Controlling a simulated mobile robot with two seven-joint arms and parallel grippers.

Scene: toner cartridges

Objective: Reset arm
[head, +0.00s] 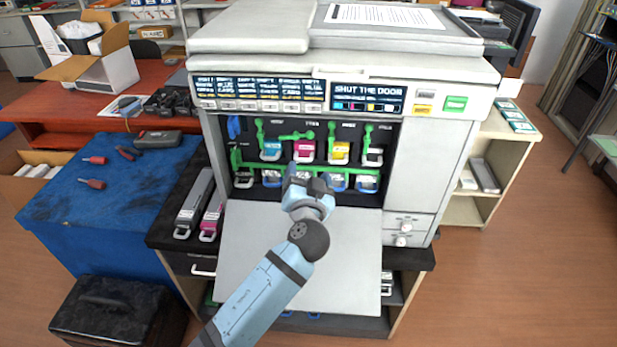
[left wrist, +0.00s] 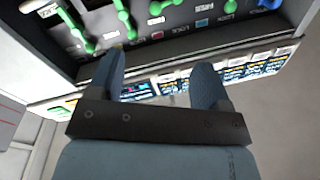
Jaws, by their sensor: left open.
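My left arm reaches up from the bottom of the head view. Its gripper (head: 297,172) is in front of the printer's open toner bay, above the lowered front door (head: 290,255). In the left wrist view the two fingers of the gripper (left wrist: 163,80) are spread apart with nothing between them. Behind them are the bay edge and the label strip (left wrist: 165,82). The bay holds cyan (head: 271,148), magenta (head: 305,151) and yellow (head: 340,152) cartridges with green levers. The gripper hides part of the lower row. My right gripper is not in view.
A grey cartridge (head: 195,202) and a magenta cartridge (head: 212,218) lie on the dark stand left of the door. A blue-covered table (head: 110,205) holds screwdrivers and pliers. A black toolbox (head: 118,310) stands on the floor. Open floor lies to the right.

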